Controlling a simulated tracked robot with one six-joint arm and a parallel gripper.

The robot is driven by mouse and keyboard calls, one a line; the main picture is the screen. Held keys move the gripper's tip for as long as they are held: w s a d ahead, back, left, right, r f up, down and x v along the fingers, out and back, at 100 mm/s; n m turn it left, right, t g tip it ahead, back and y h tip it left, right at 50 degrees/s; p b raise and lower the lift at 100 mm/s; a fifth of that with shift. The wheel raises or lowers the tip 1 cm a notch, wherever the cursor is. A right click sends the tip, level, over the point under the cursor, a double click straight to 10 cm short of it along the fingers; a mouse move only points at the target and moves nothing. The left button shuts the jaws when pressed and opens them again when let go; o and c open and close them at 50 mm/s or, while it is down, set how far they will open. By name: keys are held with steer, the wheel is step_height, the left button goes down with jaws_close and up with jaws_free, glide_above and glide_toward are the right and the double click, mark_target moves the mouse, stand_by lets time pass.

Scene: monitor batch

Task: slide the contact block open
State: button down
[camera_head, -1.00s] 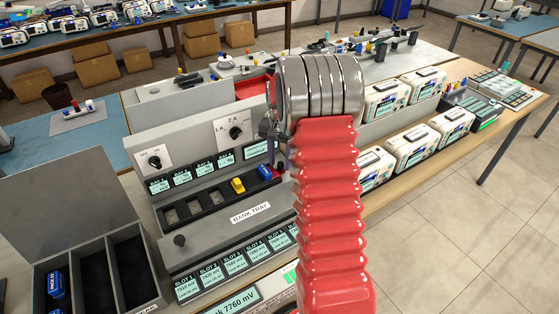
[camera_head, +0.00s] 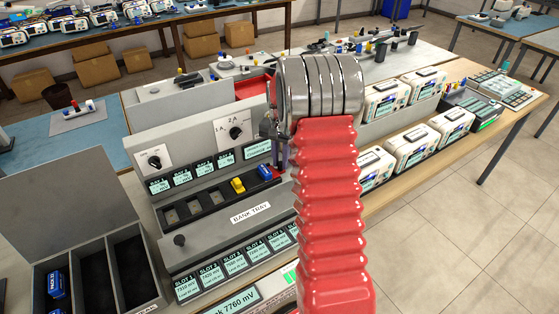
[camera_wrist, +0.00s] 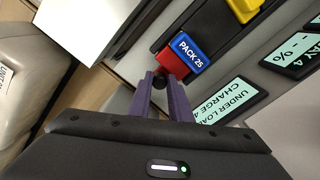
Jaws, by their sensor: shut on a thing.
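A red block with a small black knob (camera_wrist: 174,64) sits at the end of the tray channel, against a blue pack marked PACK 25 (camera_wrist: 184,51). I take this red block to be the contact block. My gripper (camera_wrist: 160,82) has purple fingers, shut on the knob of the red block. In the head view the blue pack (camera_head: 264,172) lies in the bank tray (camera_head: 212,224), with a little red beside it. My arm's red sleeve and metal wrist hide most of the gripper and block there.
A yellow block (camera_head: 238,186) stands in the tray left of the blue pack, beside empty slots. A panel with knobs and displays (camera_head: 195,160) rises behind. White meters (camera_head: 385,100) stand to the right. An open grey box (camera_head: 125,268) with a blue pack is at the left.

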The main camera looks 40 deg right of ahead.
steer(key=shift+d, duration=0.95)
steer(key=c, duration=1.6)
jaws_free()
step_height(320, 180, up, 14)
steer(key=shift+f, duration=0.15)
steer(key=shift+s, duration=0.1)
